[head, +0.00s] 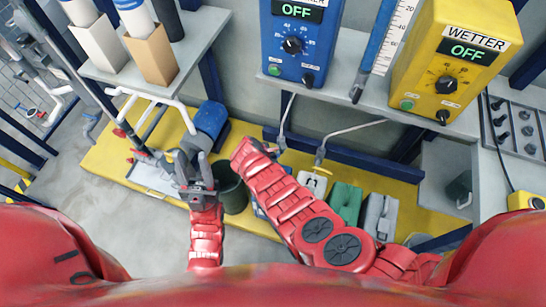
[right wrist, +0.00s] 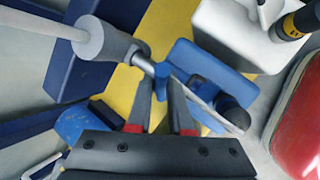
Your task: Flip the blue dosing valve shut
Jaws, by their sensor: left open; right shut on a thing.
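The blue valve lever (right wrist: 176,74) shows in the right wrist view, below a grey cone-shaped nozzle (right wrist: 98,38) with a metal stem. My right gripper (right wrist: 163,103) has its two fingers close around the blue lever and is shut on it. In the head view the right hand is hidden behind my red forearm, near the thin pipe end (head: 281,142) under the blue dosing box (head: 292,50). The lever itself is not clear there. My left gripper (head: 191,165) is open and empty, beside a dark green bucket (head: 234,192).
A yellow dosing box (head: 455,55) with its own pipe (head: 350,130) stands on the right. Both boxes' displays read OFF. White, green and grey canisters stand below on the yellow platform (head: 110,150).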

